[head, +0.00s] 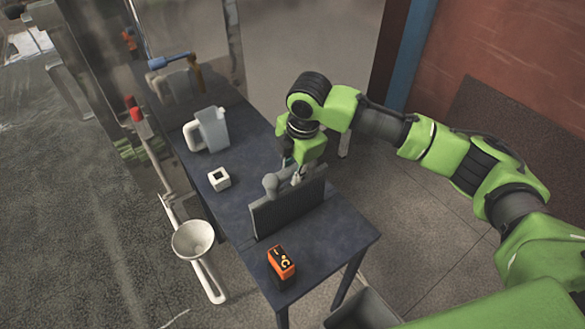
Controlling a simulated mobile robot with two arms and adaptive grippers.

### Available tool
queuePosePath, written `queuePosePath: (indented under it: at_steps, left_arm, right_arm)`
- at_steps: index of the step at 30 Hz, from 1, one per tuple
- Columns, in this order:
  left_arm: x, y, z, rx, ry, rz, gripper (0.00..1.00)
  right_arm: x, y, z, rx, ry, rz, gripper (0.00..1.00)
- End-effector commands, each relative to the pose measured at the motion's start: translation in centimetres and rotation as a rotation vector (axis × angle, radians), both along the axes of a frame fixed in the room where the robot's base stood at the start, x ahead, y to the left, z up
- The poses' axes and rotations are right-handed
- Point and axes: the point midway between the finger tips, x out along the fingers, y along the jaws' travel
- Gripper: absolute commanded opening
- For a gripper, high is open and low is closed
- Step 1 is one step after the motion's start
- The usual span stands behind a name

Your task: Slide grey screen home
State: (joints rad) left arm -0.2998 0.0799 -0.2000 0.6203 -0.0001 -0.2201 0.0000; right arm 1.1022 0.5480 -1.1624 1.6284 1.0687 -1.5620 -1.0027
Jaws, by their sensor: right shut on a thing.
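The grey screen (289,208) is a dark grey flat panel standing upright on the dark blue table, with a lighter grey rounded part at its top edge. My right gripper (299,178) points down at the top edge of the screen and is shut on it. The fingertips are small and partly hidden against the panel. My left gripper is not in view. I cannot tell which spot is the screen's home.
The narrow dark table (335,238) also bears a grey-white jug (212,130), a small white hollow block (219,179) and an orange and black device (281,263). Left of it stand a reflective metal machine and a white funnel (193,240). A grey bin (362,309) is below.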

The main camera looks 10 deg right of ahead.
Motion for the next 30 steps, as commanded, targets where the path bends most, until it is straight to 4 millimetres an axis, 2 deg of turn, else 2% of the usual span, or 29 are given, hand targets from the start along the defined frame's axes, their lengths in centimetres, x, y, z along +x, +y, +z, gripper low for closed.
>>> queuePosePath:
  at_steps: [30]
  left_arm:
    - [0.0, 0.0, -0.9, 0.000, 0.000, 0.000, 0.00]
  right_arm:
    - [0.0, 0.0, -2.5, 0.000, -0.001, 0.000, 0.00]
